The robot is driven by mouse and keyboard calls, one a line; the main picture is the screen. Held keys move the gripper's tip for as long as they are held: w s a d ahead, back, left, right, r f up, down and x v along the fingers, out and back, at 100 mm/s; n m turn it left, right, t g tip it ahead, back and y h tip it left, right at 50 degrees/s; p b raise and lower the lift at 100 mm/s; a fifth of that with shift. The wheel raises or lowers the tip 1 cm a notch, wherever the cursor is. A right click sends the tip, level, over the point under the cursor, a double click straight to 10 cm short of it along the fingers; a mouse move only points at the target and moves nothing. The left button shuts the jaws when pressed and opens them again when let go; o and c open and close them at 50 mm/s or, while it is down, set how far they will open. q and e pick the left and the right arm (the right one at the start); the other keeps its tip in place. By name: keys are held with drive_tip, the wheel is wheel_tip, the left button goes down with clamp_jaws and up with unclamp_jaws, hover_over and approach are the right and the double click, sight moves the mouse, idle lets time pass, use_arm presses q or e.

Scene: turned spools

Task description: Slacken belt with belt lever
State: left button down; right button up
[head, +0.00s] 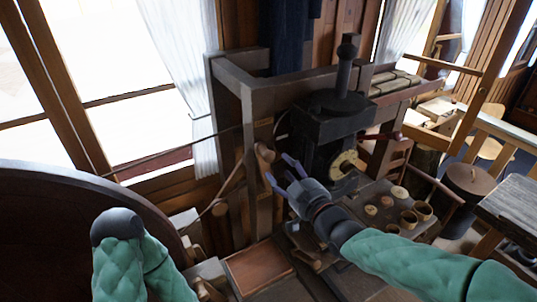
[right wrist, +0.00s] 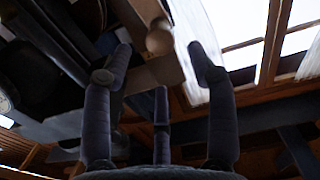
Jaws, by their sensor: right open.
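A wooden lever with a rounded knob (head: 264,152), which looks like the belt lever, is by the upright post of the wooden frame. My right gripper (head: 279,172) is open just right of and below the knob, its fingers pointing toward the post. In the right wrist view a round wooden knob (right wrist: 159,38) shows beyond the spread fingers (right wrist: 162,65), with a visible gap to them. A thin dark belt (head: 165,155) runs from the large dark wheel (head: 60,215) toward the frame. My left arm shows at lower left; its gripper is out of view.
The dark wooden frame (head: 231,70) and a black machine block (head: 325,125) stand close around my right gripper. Several small turned pieces and cups (head: 408,217) sit on the bench at right. A reddish-brown panel (head: 258,268) lies below. Windows fill the left background.

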sight(271, 159)
drive_tip(key=p+x, duration=0.1)
drive_tip(key=x, duration=0.7)
clamp_jaws()
